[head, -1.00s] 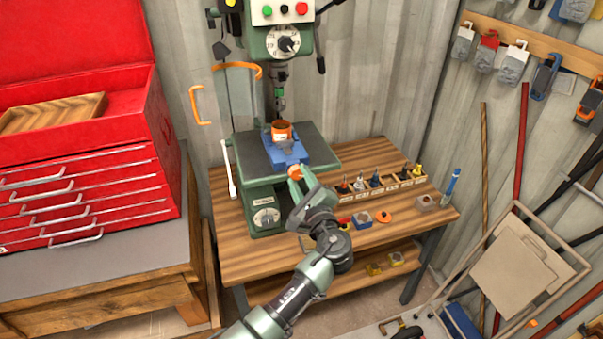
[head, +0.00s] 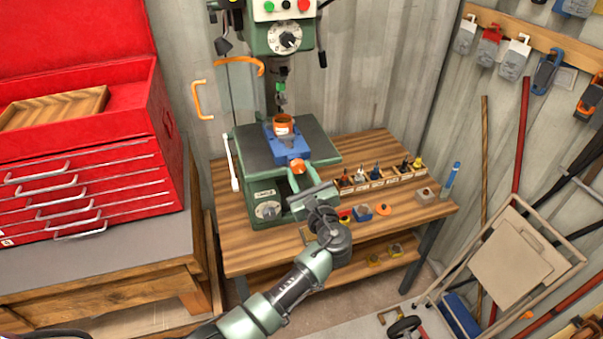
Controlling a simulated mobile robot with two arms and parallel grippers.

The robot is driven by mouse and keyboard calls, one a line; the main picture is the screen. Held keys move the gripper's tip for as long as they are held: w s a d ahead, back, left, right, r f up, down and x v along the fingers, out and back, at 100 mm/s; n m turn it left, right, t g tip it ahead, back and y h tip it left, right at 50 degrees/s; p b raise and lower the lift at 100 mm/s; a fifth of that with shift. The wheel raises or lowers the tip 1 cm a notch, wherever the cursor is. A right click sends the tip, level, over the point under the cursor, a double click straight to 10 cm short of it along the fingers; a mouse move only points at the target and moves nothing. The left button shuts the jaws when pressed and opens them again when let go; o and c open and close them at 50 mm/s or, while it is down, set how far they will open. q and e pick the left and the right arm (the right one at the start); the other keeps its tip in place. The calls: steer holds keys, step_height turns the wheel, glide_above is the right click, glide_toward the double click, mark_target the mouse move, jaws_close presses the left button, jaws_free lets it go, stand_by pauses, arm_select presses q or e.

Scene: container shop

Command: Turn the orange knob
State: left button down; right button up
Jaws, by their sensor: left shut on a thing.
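The orange knob (head: 298,166) is at the front end of a blue vise (head: 288,145) on the drill press's green table. My left gripper (head: 297,173) comes in from the front and is shut on the orange knob. Its wide palm lies slanted across the view, and part of the knob is hidden by the fingers. An orange cup-like part (head: 284,125) with a pale mark sits upright in the vise, under the drill chuck (head: 281,98). My right gripper is not in view.
The green drill press (head: 283,38) stands on a wooden bench (head: 235,215). A rack of bits (head: 375,183) and small coloured blocks lie right of my gripper. A red tool chest (head: 90,190) stands left, a folding cart (head: 515,250) right.

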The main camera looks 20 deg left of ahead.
arm_select(q)
steer(key=shift+w+a+r, duration=0.1)
steer(key=shift+r, duration=0.3)
steer(key=c, duration=1.1)
jaws_free()
steer(key=shift+c, duration=0.2)
steer(key=shift+o, duration=1)
steer(key=shift+f, duration=0.1)
steer(key=shift+a+f, duration=0.1)
steer(key=shift+f, duration=0.1)
steer(key=shift+d+f, duration=0.1)
steer(key=shift+d, duration=0.15)
steer(key=b+v, duration=0.3)
steer(key=v, duration=0.4)
steer(key=shift+s, duration=0.25)
